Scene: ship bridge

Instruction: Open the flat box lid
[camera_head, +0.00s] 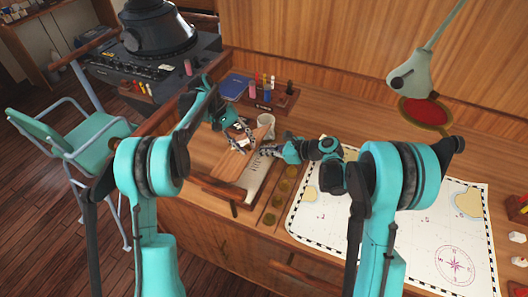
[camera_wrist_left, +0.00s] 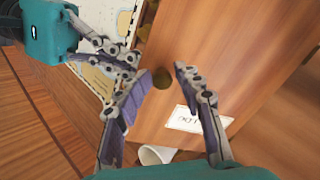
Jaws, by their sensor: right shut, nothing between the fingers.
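The flat box (camera_head: 217,190) is wooden and sits on the desk at the middle left. Its wooden lid (camera_head: 207,160) looks tilted or shifted, and a pale interior (camera_head: 257,177) shows at its right side. In the left wrist view the lid (camera_wrist_left: 235,70) bears a white label (camera_wrist_left: 198,119) and a small dark round knob (camera_wrist_left: 162,78). My left gripper (camera_head: 240,141) is over the lid; in its wrist view its fingers (camera_wrist_left: 160,84) are apart, with nothing held. My right gripper (camera_head: 266,151) is shut and empty at the lid's right side. Contact with the lid is unclear.
A row of round discs (camera_head: 276,202) and a chart (camera_head: 400,225) lie to the right. A lamp (camera_head: 412,80) overhangs the desk.

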